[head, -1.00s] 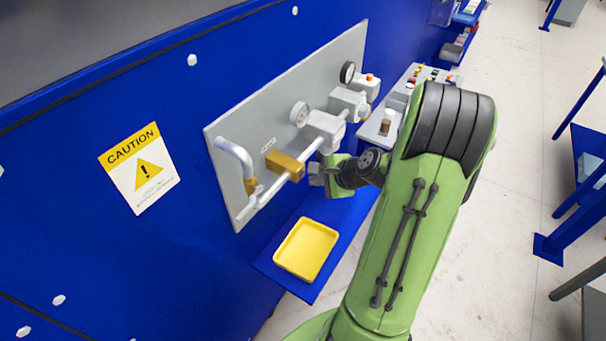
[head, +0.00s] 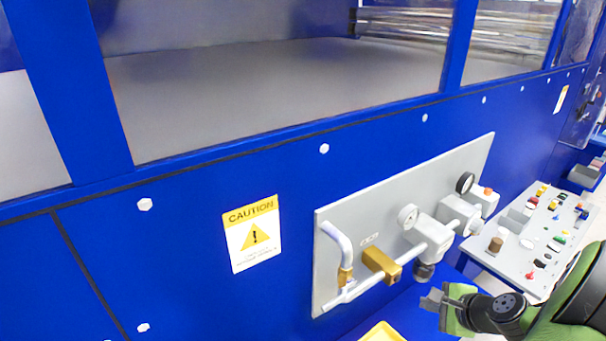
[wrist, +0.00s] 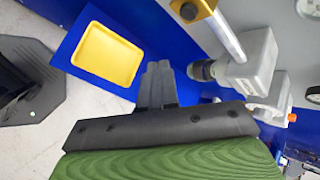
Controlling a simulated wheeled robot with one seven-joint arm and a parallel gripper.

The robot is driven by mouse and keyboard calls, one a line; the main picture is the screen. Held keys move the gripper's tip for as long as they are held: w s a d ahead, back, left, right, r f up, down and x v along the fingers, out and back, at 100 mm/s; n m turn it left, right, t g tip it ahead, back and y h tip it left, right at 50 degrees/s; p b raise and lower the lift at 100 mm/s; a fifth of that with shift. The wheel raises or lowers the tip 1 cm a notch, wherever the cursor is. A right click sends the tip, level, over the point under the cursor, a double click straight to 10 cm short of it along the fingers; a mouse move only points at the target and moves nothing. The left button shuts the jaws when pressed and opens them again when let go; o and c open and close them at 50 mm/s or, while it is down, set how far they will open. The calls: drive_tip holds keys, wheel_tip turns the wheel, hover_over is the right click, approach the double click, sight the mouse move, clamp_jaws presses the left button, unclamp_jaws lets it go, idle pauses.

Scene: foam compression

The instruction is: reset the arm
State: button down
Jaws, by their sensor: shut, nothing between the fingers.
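My gripper (head: 432,299) shows at the lower right of the head view, in front of the blue machine wall and just below the pneumatic panel. In the wrist view my gripper (wrist: 158,68) has its two grey fingers together with nothing between them. The fingers are apart from the panel's pipe and fittings. Most of my arm is cut off by the lower right edge of the head view.
A grey panel (head: 335,232) carries a pipe, a brass valve (head: 381,264) and gauges. A yellow tray (wrist: 107,54) lies on a blue shelf (wrist: 68,50) below. A control board (head: 512,255) with buttons stands at the right.

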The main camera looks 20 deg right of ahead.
drive_tip(key=s+a+r+n+g+b, duration=0.15)
drive_tip(key=a+r+n, duration=0.25)
drive_tip(key=a+n, duration=0.4)
drive_tip(key=s+a+r+n+g+b, duration=0.1)
drive_tip(key=a+r+n+g, duration=0.15)
drive_tip(key=a+n, duration=0.55)
drive_tip(key=s+a+r+n+h+b, duration=0.1)
drive_tip(key=s+a+r+n, duration=0.2)
drive_tip(key=s+a+n, duration=0.3)
drive_tip(key=s+a, duration=0.1)
drive_tip(key=s, duration=0.4)
drive_tip(key=shift+a+r+t, duration=0.3)
drive_tip(key=shift+a+r, duration=0.05)
drive_tip(key=shift+a, duration=0.05)
drive_tip(key=shift+s, duration=0.15)
